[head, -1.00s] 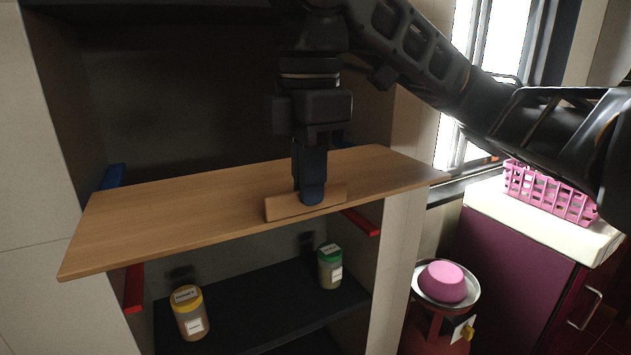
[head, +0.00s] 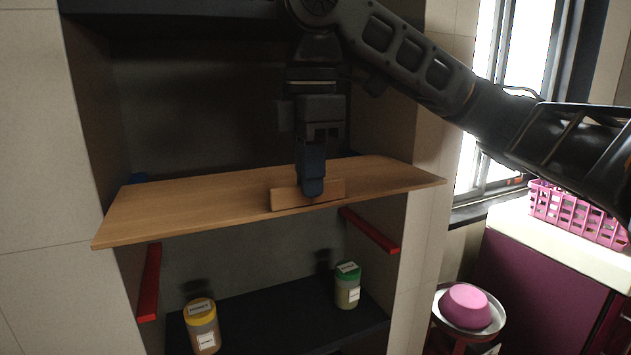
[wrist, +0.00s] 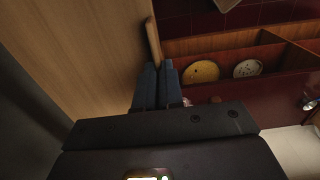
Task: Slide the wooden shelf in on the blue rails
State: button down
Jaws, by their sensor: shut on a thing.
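The wooden shelf (head: 190,205) is a light brown board partly inside the dark cupboard opening, its front part sticking out past the side walls. A wooden grip strip (head: 290,197) stands along its front edge. My gripper (head: 313,190) points down and is shut on this strip. The wrist view shows the dark fingers (wrist: 160,70) at the strip (wrist: 152,42), beside the shelf (wrist: 90,45). A bit of the left blue rail (head: 140,178) shows behind the board; the right blue rail is hidden. Whether the board touches the blue rails cannot be told.
Red rails on the left (head: 150,282) and right (head: 370,230) lie below the board. A yellow-lidded jar (head: 203,325) and green-lidded jar (head: 347,286) stand on the dark lower shelf. A pink basket (head: 575,213) and a scale with a pink block (head: 466,306) are at right.

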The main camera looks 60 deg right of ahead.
jog(key=shift+w+d+f+b, duration=0.1)
jog(key=shift+w+d+b, duration=0.45)
jog(key=shift+w+d, duration=0.5)
jog(key=shift+w+d+b, duration=0.55)
jog(key=shift+w+d, duration=0.05)
jog(key=shift+w, duration=0.85)
jog(key=shift+w+d+f, duration=0.15)
jog(key=shift+w+f, duration=0.05)
jog(key=shift+f, duration=0.3)
jog(key=c, duration=1.2)
grip_release()
jog(key=shift+r, duration=3.85)
jog(key=shift+s, duration=0.1)
